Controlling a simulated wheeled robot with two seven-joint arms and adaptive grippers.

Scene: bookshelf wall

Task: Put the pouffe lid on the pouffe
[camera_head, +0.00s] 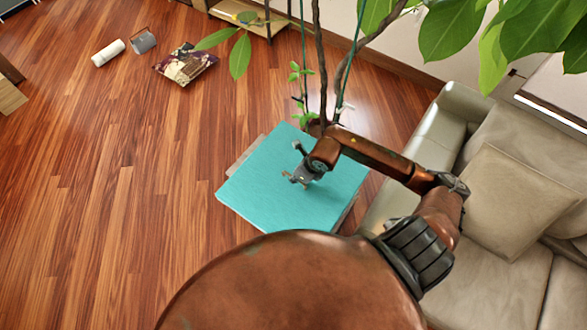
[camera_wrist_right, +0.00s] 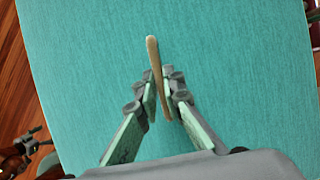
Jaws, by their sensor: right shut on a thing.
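The pouffe lid (camera_head: 318,205) is a flat teal square in the middle of the head view; its teal top (camera_wrist_right: 240,60) fills most of the right wrist view. My right gripper (camera_head: 290,180) is over the lid's middle, shut on its thin tan strap handle (camera_wrist_right: 154,55). The pouffe (camera_head: 239,164) shows only as a brownish edge past the lid's upper left side. The lid looks turned relative to it. I cannot tell whether they touch. What seems to be my left gripper (camera_wrist_right: 32,140) shows small at the lower left of the right wrist view, its jaws unclear.
A beige sofa (camera_head: 440,145) stands close on the right. A plant's stems (camera_head: 322,60) rise just behind the lid. A patterned cushion (camera_head: 186,65), a white roll (camera_head: 108,52) and a grey object (camera_head: 143,42) lie on the wooden floor (camera_head: 100,190). The left floor is mostly clear.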

